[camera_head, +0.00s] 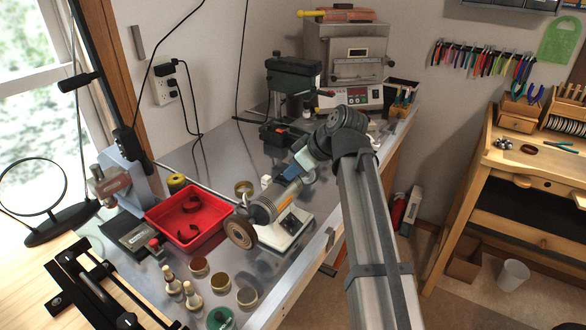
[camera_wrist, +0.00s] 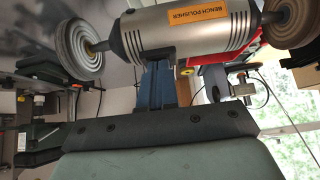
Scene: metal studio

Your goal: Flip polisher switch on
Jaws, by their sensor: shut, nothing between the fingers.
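The bench polisher is a silver motor (camera_head: 268,204) with an orange label and a round buffing wheel (camera_head: 240,231) at its near end. In the wrist view, the polisher (camera_wrist: 190,28) fills the top, with a ridged wheel at each end. My gripper (camera_head: 303,161) is at the polisher's far side in the head view. In the wrist view, its blue fingers (camera_wrist: 159,80) are together and empty, close to the motor body; I cannot tell whether they touch it. The switch cannot be made out in either view.
A white-topped device (camera_head: 285,228) stands beside the polisher. A red tray (camera_head: 172,228) lies to its left. Several small jars and bottles (camera_head: 220,283) stand in front. A green machine (camera_head: 292,78) and a furnace (camera_head: 345,50) stand behind. The bench edge (camera_head: 300,275) runs along the right.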

